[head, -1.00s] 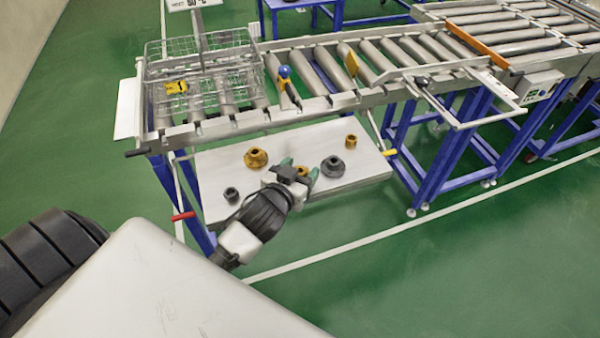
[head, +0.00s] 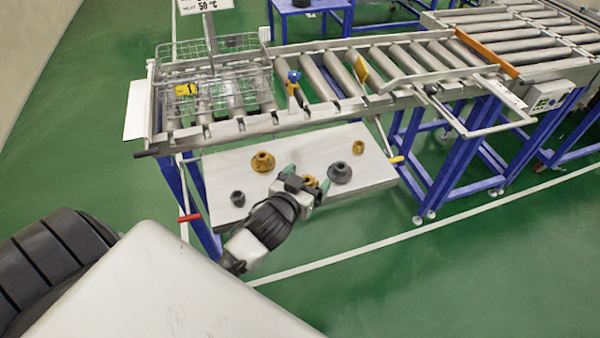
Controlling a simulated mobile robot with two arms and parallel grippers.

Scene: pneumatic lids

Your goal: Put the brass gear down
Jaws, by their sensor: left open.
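My left gripper (head: 307,178) is over the pale shelf (head: 220,170) below the conveyor, its green fingertips spread apart. A brass-coloured part (head: 311,182), probably the brass gear, shows between the fingers. It is mostly hidden by the gripper, and I cannot tell whether it rests on the shelf or touches a finger. A flanged brass part (head: 263,161) stands left of the gripper, and a small brass part (head: 358,147) stands at the right back of the shelf. My right gripper is not in view.
A dark flanged part (head: 340,173) stands close right of the gripper, and a small dark part (head: 238,198) stands at the left. The roller conveyor (head: 330,80) with a wire basket (head: 215,85) runs above and behind the shelf. The shelf's right front is clear.

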